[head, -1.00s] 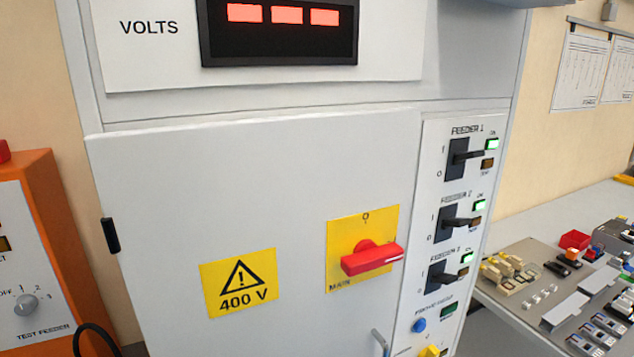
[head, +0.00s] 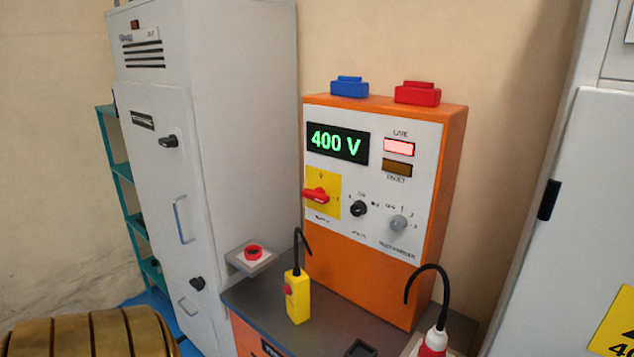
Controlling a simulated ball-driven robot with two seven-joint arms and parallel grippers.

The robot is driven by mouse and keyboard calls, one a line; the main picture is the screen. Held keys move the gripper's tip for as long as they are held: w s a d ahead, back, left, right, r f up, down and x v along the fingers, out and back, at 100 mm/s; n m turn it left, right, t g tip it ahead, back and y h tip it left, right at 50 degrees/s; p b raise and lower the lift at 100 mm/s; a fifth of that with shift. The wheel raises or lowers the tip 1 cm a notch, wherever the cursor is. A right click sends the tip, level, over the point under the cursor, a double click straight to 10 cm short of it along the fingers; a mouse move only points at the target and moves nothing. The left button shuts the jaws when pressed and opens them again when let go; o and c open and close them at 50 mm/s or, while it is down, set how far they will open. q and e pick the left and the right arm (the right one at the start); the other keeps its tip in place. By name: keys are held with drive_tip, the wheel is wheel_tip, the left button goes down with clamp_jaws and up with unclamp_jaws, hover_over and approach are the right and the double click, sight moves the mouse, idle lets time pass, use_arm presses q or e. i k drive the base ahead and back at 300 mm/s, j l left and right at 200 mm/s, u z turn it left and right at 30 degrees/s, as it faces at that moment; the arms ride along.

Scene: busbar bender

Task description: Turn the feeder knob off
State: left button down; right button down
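The grey round feeder knob (head: 398,223) is on the lower right of the white front panel of an orange test unit (head: 455,160). Small marks, including OFF, sit around it, and the label below seems to read TEST FEEDER. Its pointer is too small to read. On the same panel are a black knob (head: 358,208), a red rotary handle (head: 316,195) on a yellow plate, a green 400 V display (head: 337,143), a lit pale red lamp (head: 398,147) and a dark amber lamp (head: 397,168).
The unit stands on a dark bench (head: 255,305) with a yellow pendant (head: 297,300) and a red emergency button (head: 253,252). A black cable (head: 428,268) loops in front of the unit's lower right. Grey cabinets stand left (head: 235,120) and right (head: 555,260).

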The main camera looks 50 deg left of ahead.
sight(398, 223)
drive_tip(key=j+u, duration=0.1)
drive_tip(key=u, duration=1.3)
drive_tip(key=i+l, duration=0.05)
